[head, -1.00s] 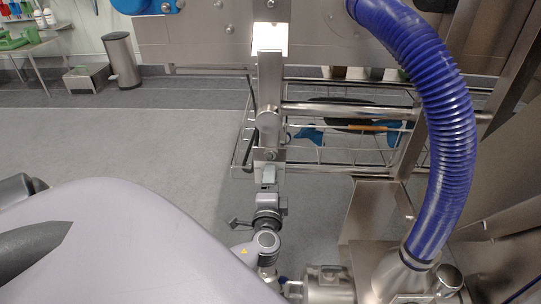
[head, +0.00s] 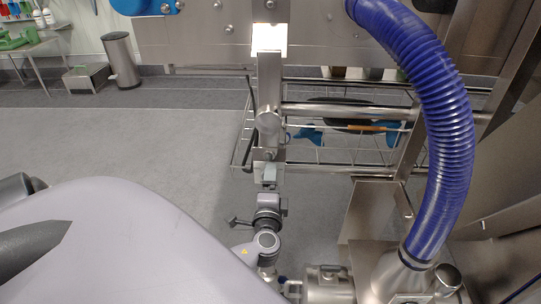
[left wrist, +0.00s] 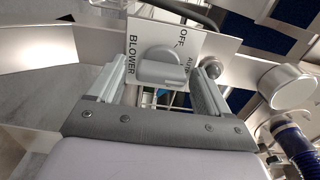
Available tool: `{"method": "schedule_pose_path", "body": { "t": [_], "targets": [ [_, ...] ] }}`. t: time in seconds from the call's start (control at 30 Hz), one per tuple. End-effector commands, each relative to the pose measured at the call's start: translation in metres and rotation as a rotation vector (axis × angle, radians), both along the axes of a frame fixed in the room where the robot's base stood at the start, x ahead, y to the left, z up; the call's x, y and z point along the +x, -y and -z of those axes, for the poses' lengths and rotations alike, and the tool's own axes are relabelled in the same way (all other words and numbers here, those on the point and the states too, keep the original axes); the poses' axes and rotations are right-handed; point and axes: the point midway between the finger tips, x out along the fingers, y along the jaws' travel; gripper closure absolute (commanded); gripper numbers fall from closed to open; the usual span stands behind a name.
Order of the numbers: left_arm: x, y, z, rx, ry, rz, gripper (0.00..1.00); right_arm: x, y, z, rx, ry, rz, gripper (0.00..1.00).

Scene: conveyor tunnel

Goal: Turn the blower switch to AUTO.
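The blower switch's grey knob (left wrist: 160,66) shows in the left wrist view. It sits on a white plate (left wrist: 205,42) lettered BLOWER, OFF and AUTO. OFF and AUTO are on the knob's right side in this view, BLOWER on its left. I cannot tell for sure which mark the knob points at. My left gripper (left wrist: 162,80) is open, one finger on each side of the knob, with gaps visible between fingers and knob. In the head view my left gripper (head: 268,184) is at the lower end of the steel upright; the knob is hidden there. My right gripper is not in view.
A blue ribbed hose (head: 450,130) curves down at the right to a steel funnel (head: 400,275). A wire rack (head: 335,150) is behind the steel upright (head: 269,95). A round steel knob (left wrist: 288,87) is right of the plate. Grey floor at the left is clear.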

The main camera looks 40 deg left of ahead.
Motion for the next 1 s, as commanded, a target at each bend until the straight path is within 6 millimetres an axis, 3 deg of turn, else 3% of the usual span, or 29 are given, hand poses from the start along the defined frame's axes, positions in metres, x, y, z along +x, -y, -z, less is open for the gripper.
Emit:
{"method": "schedule_pose_path", "body": {
  "t": [0.17,0.6,1.0],
  "targets": [
    [-0.006,0.005,0.000,-0.001,-0.001,0.001,0.21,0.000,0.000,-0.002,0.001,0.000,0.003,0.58],
    [-0.052,0.044,0.000,-0.002,-0.001,0.000,0.21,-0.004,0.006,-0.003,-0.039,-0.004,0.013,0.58],
    [-0.055,0.046,0.000,0.000,0.000,0.000,0.21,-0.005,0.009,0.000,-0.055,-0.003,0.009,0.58]
  ]
}}
